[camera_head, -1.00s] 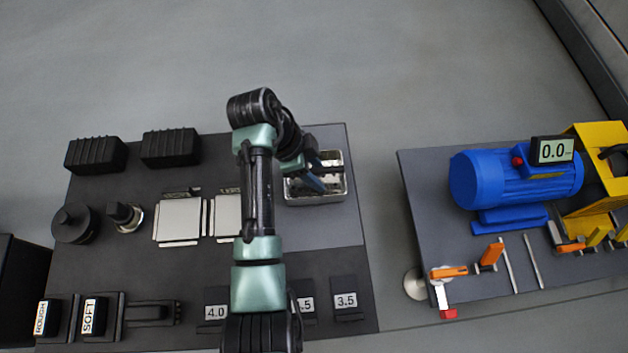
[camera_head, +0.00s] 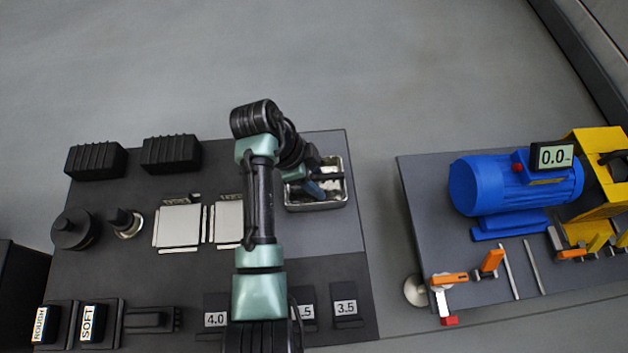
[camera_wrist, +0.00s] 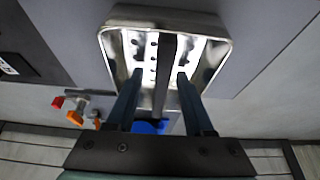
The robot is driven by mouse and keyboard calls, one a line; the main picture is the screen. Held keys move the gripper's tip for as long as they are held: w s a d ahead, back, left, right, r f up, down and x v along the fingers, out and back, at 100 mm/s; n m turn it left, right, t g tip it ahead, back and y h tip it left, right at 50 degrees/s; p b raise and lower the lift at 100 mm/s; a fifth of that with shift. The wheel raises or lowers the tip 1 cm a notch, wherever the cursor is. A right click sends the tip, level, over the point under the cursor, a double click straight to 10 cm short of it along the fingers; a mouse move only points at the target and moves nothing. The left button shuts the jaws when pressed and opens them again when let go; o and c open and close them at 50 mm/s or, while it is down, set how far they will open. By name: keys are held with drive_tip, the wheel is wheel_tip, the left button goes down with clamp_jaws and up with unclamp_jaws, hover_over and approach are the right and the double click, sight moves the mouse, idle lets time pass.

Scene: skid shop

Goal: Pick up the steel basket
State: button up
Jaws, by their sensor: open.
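The steel basket (camera_head: 334,163) is a shiny, shallow rectangular tray on the right part of the dark bench top, with a dark bar across it. It also shows in the wrist view, where its rim (camera_wrist: 226,46) and perforated floor are visible around the dark bar (camera_wrist: 165,75). My gripper (camera_wrist: 155,78) is open, with one finger on each side of the bar. In the head view my gripper (camera_head: 315,188) is over the basket and hides part of it. I cannot tell whether the fingers touch the bar.
Steel plates (camera_head: 180,226) lie left of the basket. Black blocks (camera_head: 171,152) stand at the back left. Labelled holders (camera_head: 345,306) line the front. A second bench (camera_head: 430,215) with a blue motor (camera_head: 515,185) stands right, across a gap.

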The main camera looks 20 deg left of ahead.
drive_tip(key=shift+c, duration=0.3)
clamp_jaws()
